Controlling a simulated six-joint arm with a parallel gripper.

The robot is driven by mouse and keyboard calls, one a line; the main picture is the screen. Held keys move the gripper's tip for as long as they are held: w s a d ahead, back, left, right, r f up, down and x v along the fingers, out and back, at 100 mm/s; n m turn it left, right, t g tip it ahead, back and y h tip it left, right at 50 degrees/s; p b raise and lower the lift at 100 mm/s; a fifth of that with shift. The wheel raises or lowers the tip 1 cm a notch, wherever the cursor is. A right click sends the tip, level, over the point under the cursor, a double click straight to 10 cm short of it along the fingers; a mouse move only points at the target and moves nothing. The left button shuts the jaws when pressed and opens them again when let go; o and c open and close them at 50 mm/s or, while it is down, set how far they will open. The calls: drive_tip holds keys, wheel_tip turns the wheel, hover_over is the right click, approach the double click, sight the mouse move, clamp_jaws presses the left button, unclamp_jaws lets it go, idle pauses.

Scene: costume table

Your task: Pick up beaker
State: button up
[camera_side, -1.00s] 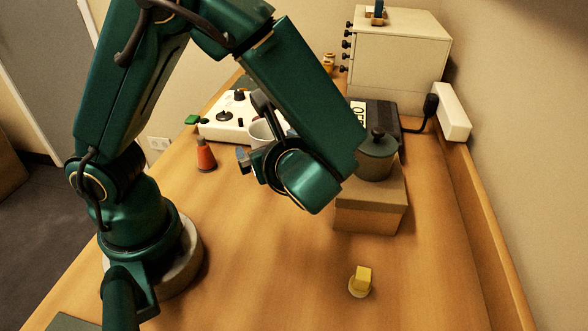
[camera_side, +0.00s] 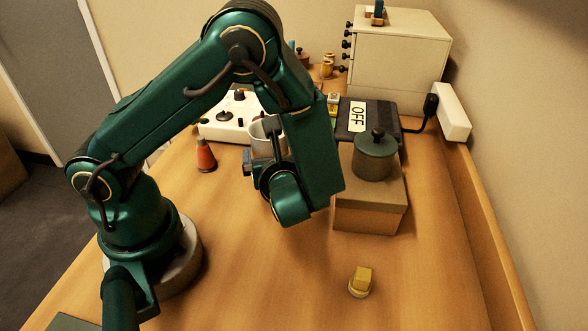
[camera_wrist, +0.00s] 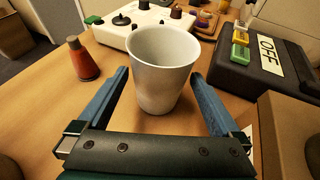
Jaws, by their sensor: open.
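The beaker (camera_wrist: 162,72) is a pale grey, tapered cup standing upright on the wooden table in the wrist view. In the side view the beaker (camera_side: 262,138) shows partly, behind my arm. My gripper (camera_wrist: 160,80) is open, with one blue finger at the left and one at the right of the beaker's lower part. A gap shows between each finger and the cup. In the side view my gripper (camera_side: 247,165) is mostly hidden by the wrist, with a bit of blue finger showing.
A red cone-shaped bottle (camera_wrist: 82,60) stands left of the beaker. A white box with knobs (camera_side: 222,127) is behind it. A black box with an OFF label (camera_wrist: 262,62) is at the right. A cardboard box (camera_side: 370,212) bears a dark lidded pot (camera_side: 375,160). A yellow knob (camera_side: 361,281) sits near the front.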

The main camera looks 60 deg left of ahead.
drive_tip(key=shift+x, duration=1.8)
drive_tip(key=c, duration=1)
drive_tip(key=shift+r, duration=0.1)
